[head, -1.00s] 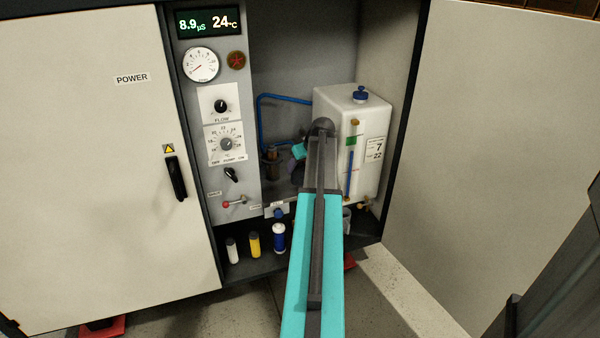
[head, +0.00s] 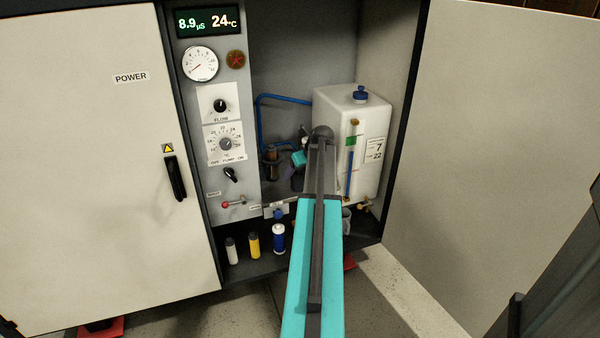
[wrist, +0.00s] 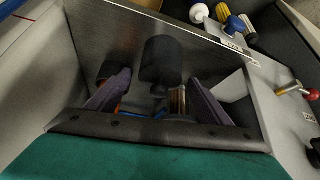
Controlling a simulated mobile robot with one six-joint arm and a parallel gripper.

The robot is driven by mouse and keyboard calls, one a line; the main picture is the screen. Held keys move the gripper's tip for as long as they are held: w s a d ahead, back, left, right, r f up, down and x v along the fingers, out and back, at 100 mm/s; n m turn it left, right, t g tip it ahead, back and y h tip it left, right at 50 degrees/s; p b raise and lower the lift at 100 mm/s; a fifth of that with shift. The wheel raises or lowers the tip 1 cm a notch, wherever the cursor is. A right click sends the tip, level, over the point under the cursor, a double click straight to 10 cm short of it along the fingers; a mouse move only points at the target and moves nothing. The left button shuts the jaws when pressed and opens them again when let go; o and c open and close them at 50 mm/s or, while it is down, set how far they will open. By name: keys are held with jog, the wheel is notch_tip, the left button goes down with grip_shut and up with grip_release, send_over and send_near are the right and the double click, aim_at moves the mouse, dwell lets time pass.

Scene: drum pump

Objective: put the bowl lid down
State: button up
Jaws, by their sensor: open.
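My gripper (wrist: 158,78) shows in the wrist view with its two purple fingers spread apart. A dark cylinder (wrist: 162,60) shows between and beyond the fingertips, over a brushed metal surface; I cannot tell whether it is the bowl lid. A copper-coloured ribbed part (wrist: 177,102) lies close to the right finger. In the head view, my gripper is mostly hidden by my arm, inside the cabinet left of the white tank (head: 352,140). A brown bowl (head: 271,161) stands just left of it. I cannot make out the bowl lid clearly.
The control panel (head: 222,110) is on the left, with a red-tipped lever (head: 227,204) below. White, yellow and blue bottles (head: 253,245) stand on the cabinet floor. A blue pipe (head: 262,115) runs behind. Open doors (head: 100,170) flank the cabinet.

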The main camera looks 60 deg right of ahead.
jog(key=shift+r, duration=0.1)
jog(key=p+v, duration=0.2)
jog(key=v, duration=1)
jog(key=shift+w, duration=0.1)
dwell(0.7)
